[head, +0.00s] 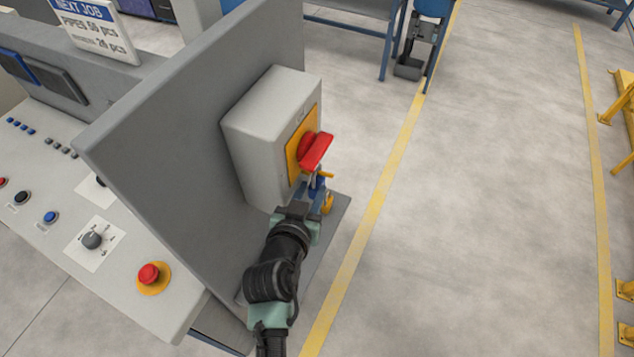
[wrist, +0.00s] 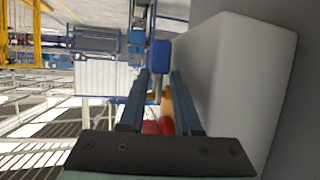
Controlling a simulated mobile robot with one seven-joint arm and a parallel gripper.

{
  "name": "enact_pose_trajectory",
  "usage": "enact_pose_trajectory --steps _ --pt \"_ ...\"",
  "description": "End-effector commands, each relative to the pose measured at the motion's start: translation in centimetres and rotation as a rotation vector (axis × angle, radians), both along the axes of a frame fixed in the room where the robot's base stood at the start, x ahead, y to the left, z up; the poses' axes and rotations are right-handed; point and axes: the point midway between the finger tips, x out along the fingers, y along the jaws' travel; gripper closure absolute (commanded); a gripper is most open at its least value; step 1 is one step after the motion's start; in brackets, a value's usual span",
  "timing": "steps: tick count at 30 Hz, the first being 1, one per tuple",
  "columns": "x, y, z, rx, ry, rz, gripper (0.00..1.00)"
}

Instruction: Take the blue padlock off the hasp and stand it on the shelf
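The blue padlock (head: 318,183) is small and partly hidden below the red switch handle (head: 317,151) on the grey box. In the wrist view the padlock's blue body (wrist: 161,57) shows just beyond my fingertips, in line with the gap between them. A yellow part (wrist: 167,100), probably the hasp, shows between the fingers, with red behind it. My gripper (wrist: 161,76) is open, its two fingers apart on either side of the yellow part. In the head view my gripper (head: 310,190) is at the padlock. The grey shelf (head: 340,214) lies below the box, partly hidden by my arm.
An orange-yellow object (head: 328,204) shows beside my gripper, low near the shelf; I cannot tell what it is. The grey box (head: 262,135) stands close on a tall grey panel (head: 165,130). A control desk (head: 95,215) is at left. The floor to the right is clear.

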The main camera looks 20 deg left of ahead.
Motion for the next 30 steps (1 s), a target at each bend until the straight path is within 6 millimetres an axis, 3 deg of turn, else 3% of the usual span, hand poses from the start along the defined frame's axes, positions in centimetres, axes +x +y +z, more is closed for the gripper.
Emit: enact_pose_trajectory --steps 1,3,4,17,24,30 --pt "0.0 0.0 0.0 0.000 0.000 0.000 0.86" --pt "0.0 0.0 0.0 0.000 0.000 0.000 0.98" --pt "0.0 0.0 0.0 0.000 0.000 0.000 1.00" --pt "0.0 0.0 0.2 0.000 -0.002 0.000 1.00" --pt "0.0 0.0 1.6 0.003 -0.006 0.000 1.00" --pt "-0.2 -3.9 1.4 0.001 0.000 -0.006 1.00"
